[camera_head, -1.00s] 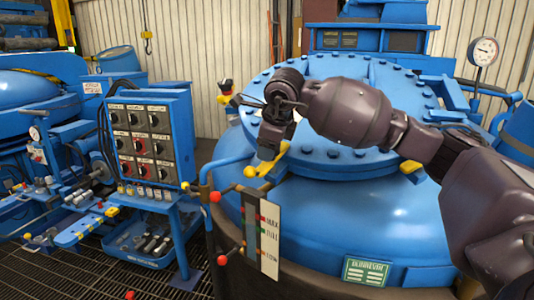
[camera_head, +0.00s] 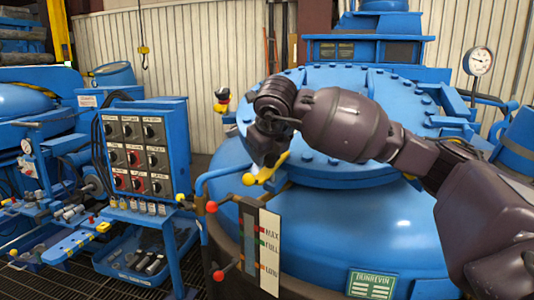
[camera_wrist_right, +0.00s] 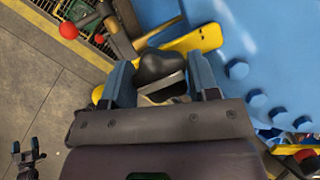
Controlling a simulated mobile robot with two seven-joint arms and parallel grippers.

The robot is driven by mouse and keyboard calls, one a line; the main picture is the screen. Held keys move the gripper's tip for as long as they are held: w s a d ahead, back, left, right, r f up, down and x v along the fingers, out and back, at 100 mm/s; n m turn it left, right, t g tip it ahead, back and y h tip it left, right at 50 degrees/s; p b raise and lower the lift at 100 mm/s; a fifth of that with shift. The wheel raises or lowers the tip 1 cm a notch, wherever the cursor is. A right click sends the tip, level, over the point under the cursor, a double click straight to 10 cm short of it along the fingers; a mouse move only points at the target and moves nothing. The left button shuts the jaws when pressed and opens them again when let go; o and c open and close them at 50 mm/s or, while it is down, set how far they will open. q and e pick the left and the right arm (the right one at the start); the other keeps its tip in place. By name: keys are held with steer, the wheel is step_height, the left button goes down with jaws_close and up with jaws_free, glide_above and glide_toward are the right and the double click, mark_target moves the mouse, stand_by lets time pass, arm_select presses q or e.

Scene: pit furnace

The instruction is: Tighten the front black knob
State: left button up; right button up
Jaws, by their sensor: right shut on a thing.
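The front black knob (camera_wrist_right: 162,68) sits between the two blue-grey fingers of my right gripper (camera_wrist_right: 165,85) in the right wrist view, and the gripper is shut on it. A yellow clamp arm (camera_wrist_right: 195,42) lies right behind the knob; it also shows in the head view (camera_head: 266,170) at the front left edge of the blue furnace lid (camera_head: 350,140). In the head view my right gripper (camera_head: 266,148) comes down over the clamp and hides the knob. A small dark two-pronged shape at the lower left of the right wrist view looks like my left gripper (camera_wrist_right: 28,156); its opening is unclear.
Another black knob (camera_head: 221,95) stands on a clamp at the lid's back left. Red-ball levers (camera_head: 211,207) and a level gauge plate (camera_head: 268,243) are close in front. A blue switch panel (camera_head: 137,155) stands to the left. A pressure gauge (camera_head: 479,61) is at the right.

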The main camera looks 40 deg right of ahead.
stand_by(0.5)
steer(key=o, duration=0.9)
steer(key=v, duration=1)
steer(key=shift+s+a+r+p, duration=0.15)
steer(key=shift+s+r+p, duration=0.05)
steer(key=shift+r+p, duration=0.15)
